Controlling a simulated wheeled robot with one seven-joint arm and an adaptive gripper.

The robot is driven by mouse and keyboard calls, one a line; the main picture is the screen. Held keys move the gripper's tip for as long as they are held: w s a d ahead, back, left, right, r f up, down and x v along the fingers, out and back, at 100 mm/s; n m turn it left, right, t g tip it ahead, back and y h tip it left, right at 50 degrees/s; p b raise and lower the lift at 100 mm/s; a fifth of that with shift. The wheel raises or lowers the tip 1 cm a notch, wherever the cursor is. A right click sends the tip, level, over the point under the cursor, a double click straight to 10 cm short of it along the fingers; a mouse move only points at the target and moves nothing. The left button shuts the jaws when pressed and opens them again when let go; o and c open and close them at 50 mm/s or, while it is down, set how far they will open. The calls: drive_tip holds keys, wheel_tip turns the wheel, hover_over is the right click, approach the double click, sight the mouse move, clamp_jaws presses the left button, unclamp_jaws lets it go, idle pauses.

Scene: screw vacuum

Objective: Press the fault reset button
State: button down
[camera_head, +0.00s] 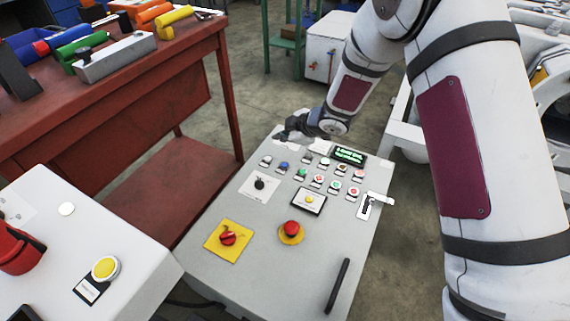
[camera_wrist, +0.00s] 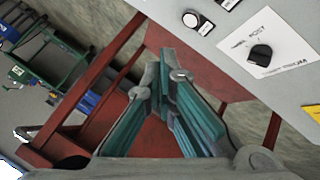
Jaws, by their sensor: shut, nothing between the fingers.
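The grey control panel (camera_head: 270,275) carries rows of small buttons, including a white button (camera_head: 266,160) at the left end, a blue button (camera_head: 283,166) and a yellow button (camera_head: 309,199) on a black plate. The button labels are too small to read, so I cannot tell which is fault reset. My gripper (camera_head: 282,135) is shut and empty near the panel's far left edge, beyond the buttons. In the wrist view its fingers (camera_wrist: 166,72) meet, apart from the panel. A white button (camera_wrist: 190,19) and a black knob (camera_wrist: 260,54) lie to their right.
A red emergency stop (camera_head: 291,228), a red rotary switch (camera_head: 228,238) on a yellow plate and a black handle (camera_head: 338,286) are nearer on the panel. A green-lit display (camera_head: 349,156) is at its far edge. A red workbench (camera_head: 190,65) stands left.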

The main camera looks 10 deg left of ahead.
sight(283, 166)
drive_tip(key=shift+f+b, duration=3.75)
drive_tip(key=shift+f, duration=0.65)
drive_tip(key=shift+f, duration=0.4)
drive_tip(key=shift+f+b, duration=0.45)
drive_tip(key=shift+b, duration=0.1)
drive_tip(key=shift+r, duration=0.15)
drive_tip(key=shift+r+p, duration=0.75)
drive_tip(key=shift+p, duration=0.05)
drive_tip(key=shift+r+p, duration=2.2)
drive_tip(key=shift+r, duration=0.3)
